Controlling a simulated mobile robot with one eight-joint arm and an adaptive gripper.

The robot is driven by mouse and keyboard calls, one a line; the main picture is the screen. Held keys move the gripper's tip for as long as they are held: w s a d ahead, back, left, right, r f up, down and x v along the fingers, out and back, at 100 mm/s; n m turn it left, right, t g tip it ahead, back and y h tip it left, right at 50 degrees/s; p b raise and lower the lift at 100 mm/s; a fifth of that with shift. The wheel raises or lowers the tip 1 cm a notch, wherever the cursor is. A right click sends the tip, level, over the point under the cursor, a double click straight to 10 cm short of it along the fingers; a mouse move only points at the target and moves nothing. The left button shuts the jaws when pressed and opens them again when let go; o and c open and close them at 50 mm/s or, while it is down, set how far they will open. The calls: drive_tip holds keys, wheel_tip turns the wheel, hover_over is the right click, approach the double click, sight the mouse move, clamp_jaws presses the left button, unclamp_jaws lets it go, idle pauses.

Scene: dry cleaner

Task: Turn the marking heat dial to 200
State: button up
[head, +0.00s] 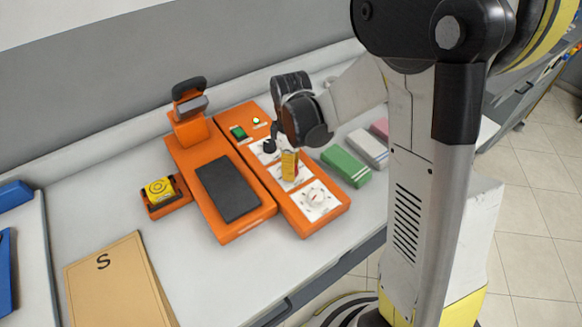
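An orange marking press stands on the light counter, with a control strip (330,212) along its right side. The strip carries a white dial (317,199) on a white scale plate at its near end. Another white plate (302,180) lies behind it, its dial mostly hidden by a yellow upright piece. A third plate with a dark knob (269,146) is farther back. The labels are too small to read. My gripper (289,160) hangs over the middle of the strip, near the middle plate. Its fingers are partly hidden, so contact with a dial and its opening are unclear.
A dark pad (228,188) lies left of the strip. Green (346,166), white and pink blocks lie to the right. A yellow-topped orange holder (160,191) and brown folder (115,280) are left.

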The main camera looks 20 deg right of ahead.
drive_tip(key=shift+m, duration=0.3)
drive_tip(key=m, duration=0.5)
drive_tip(key=shift+b, duration=0.3)
drive_tip(key=m, duration=0.6)
drive_tip(key=shift+m, duration=0.4)
drive_tip(key=m, duration=0.5)
drive_tip(key=shift+b, duration=0.3)
drive_tip(key=m, duration=0.6)
drive_tip(key=shift+m, duration=0.3)
drive_tip(key=o, duration=1.2)
drive_tip(key=shift+o, duration=0.2)
